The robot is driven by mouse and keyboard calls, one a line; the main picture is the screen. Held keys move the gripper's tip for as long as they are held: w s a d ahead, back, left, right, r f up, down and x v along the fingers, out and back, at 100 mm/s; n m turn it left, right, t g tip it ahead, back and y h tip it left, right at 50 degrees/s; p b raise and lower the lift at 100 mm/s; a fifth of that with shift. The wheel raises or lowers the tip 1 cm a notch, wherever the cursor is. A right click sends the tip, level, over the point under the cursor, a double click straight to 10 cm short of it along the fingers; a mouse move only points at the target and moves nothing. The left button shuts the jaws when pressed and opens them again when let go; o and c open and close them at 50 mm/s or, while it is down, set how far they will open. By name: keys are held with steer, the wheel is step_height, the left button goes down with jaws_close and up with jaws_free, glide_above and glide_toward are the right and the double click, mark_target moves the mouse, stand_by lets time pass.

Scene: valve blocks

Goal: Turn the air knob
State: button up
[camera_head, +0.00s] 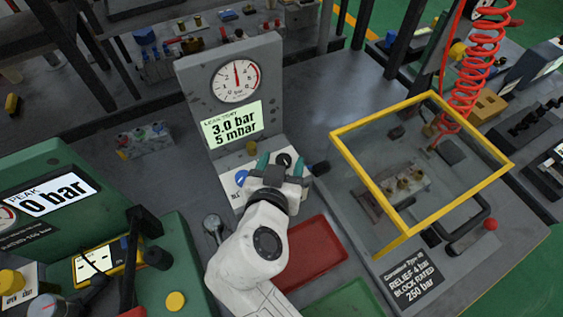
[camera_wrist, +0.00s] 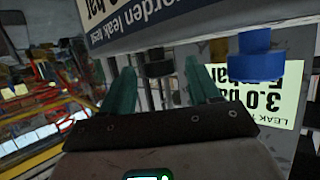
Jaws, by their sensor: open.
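I cannot read which knob is labelled air. My gripper (camera_head: 281,165) is open, its two teal fingers on either side of the black knob. It also shows in the wrist view (camera_wrist: 161,82). I cannot tell whether either finger touches the knob.
The stand's dial (camera_head: 236,81) points near 3, and its display (camera_head: 232,123) reads 3.0 bar, 5 mbar. A yellow-framed clear guard (camera_head: 425,100) stands at right over a fixture. A green bench unit (camera_head: 60,170) is at left. A red tray (camera_head: 318,252) lies in front.

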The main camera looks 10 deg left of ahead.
steer(key=d+v, duration=0.1)
steer(key=v, duration=0.9)
steer(key=shift+s+a+b, duration=0.3)
steer(key=shift+s+a, duration=0.1)
steer(key=shift+a, duration=0.1)
